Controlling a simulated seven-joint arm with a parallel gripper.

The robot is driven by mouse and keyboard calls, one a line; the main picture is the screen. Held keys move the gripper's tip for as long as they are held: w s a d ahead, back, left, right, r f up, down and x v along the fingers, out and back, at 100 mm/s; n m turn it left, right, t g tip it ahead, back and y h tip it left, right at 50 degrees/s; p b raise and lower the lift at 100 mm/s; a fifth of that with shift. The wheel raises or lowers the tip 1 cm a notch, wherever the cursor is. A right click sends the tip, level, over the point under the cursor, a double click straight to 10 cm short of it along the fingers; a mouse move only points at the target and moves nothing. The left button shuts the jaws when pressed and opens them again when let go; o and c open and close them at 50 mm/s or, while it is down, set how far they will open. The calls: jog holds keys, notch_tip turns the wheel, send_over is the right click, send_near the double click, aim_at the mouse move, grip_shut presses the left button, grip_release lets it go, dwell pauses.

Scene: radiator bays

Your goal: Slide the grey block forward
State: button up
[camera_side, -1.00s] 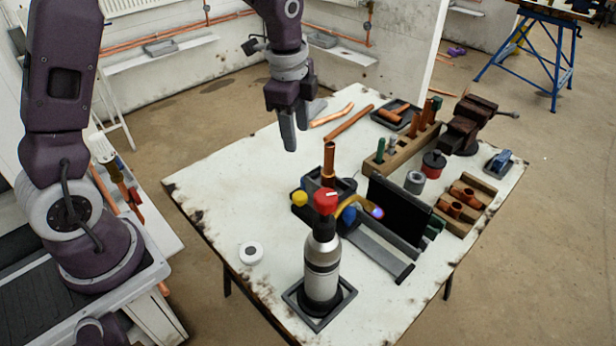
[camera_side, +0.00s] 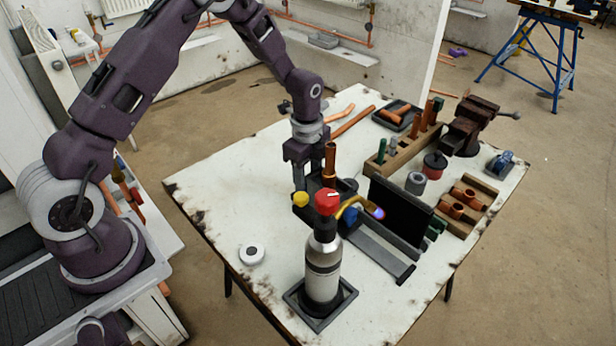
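My gripper (camera_side: 303,178) points down over the table, beside the upright copper pipe (camera_side: 330,160) and just behind the dark jig with the yellow knob (camera_side: 300,199). Its fingertips are partly lost against the jig, so I cannot tell their opening or whether they touch anything. A long, flat grey bar (camera_side: 375,252) lies on the table in front of the upright black panel (camera_side: 398,212), to the right of the torch. It is the clearest grey block-like piece; I cannot tell for certain that it is the task's block. My gripper is apart from it, to its left and behind.
A torch (camera_side: 322,265) with a red knob stands in a black square tray (camera_side: 350,293) at the front. A white roll (camera_side: 252,254) lies left of it. Wooden racks (camera_side: 398,155), a vice (camera_side: 468,125) and copper pipes (camera_side: 350,122) fill the back and right. The table's left side is clear.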

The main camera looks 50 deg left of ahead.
grip_shut()
dwell(1.2)
